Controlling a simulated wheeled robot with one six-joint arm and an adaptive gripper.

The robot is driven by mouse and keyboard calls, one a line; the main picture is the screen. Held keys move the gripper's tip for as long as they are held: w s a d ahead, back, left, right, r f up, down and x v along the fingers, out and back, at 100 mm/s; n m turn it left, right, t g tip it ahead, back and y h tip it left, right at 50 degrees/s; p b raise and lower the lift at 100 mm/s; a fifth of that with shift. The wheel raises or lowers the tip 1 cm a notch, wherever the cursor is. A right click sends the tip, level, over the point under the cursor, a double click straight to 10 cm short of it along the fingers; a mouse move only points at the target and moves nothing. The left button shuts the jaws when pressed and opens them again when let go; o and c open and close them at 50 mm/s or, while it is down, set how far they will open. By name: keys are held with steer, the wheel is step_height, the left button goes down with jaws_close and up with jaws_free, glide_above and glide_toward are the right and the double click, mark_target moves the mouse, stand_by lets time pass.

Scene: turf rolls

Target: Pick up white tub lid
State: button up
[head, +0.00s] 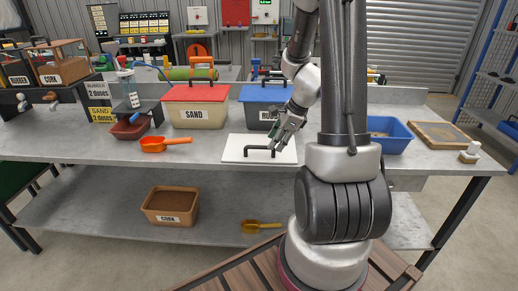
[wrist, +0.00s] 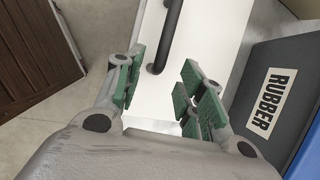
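The white tub lid (head: 233,155) is a flat white slab with a dark bar handle (head: 260,150). It lies on the grey workbench, in front of the rubber tub. My gripper (head: 279,141) is over the right part of the lid, by the handle. In the wrist view, the gripper (wrist: 163,72) is open, with green pads on both sides. The lid (wrist: 205,42) fills the middle there, and one end of the handle (wrist: 168,35) shows between the fingers. I cannot tell whether the handle is as deep as the fingertips.
Behind the lid stand the red-lidded sand tub (head: 198,112) and the blue-lidded rubber tub (head: 257,116); the latter (wrist: 295,75) is close on the right in the wrist view. An orange scoop (head: 160,144) lies left. A blue tray (head: 388,140) is right, beyond my arm.

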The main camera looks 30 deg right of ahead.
steer(key=x, duration=0.4)
steer(key=shift+w+a+f, duration=0.1)
steer(key=shift+w+f, duration=0.05)
steer(key=shift+f, duration=0.05)
jaws_close()
steer(key=shift+r, duration=0.1)
